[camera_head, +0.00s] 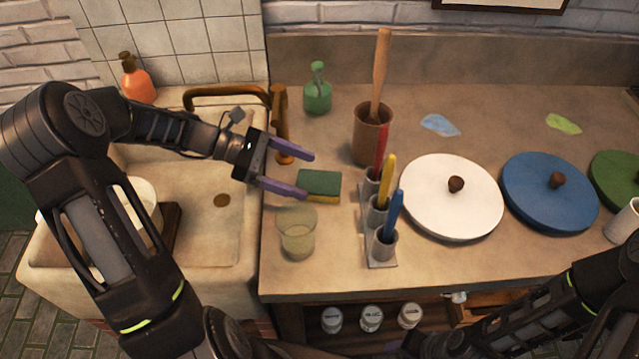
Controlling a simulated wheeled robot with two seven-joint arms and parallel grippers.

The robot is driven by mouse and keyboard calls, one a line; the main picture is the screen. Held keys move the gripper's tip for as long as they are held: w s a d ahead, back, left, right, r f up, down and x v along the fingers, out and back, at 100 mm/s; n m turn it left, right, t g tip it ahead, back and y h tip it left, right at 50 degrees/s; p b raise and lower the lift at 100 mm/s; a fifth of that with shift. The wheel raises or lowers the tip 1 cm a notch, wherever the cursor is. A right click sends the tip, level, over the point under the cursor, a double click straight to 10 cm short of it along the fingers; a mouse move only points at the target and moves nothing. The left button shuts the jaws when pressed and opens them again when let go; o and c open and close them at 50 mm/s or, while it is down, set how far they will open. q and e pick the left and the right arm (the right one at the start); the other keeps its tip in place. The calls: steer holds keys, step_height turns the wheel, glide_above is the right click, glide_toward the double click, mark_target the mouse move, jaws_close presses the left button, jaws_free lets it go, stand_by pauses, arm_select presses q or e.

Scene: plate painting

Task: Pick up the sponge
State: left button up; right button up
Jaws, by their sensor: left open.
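The sponge (319,184) lies flat on the counter, with a dark green top and a yellow side showing at its lower right. My left gripper (309,175) is open, its two purple fingers pointing right from above the sink's right edge. The fingertips are close to the sponge's left side, one toward its far side and one toward its near left corner. Nothing shows between the fingers. I cannot tell the height of the fingers above the counter. My right arm comes in at the lower right, and its gripper is not visible.
A clear glass (297,236) stands just in front of the sponge. A holder (381,249) with red, yellow and blue brushes stands to its right. A brown cup (367,133), green bottle (317,97) and faucet (281,124) stand behind. White (451,210) and blue (549,205) lids lie right.

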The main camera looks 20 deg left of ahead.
mark_target(324, 182)
arm_select(q)
steer(key=shift+d+f, duration=0.1)
steer(key=shift+d, duration=0.15)
steer(key=shift+p+x, duration=0.3)
steer(key=shift+x, duration=2.35)
steer(key=shift+a, duration=0.1)
steer(key=c, duration=1.4)
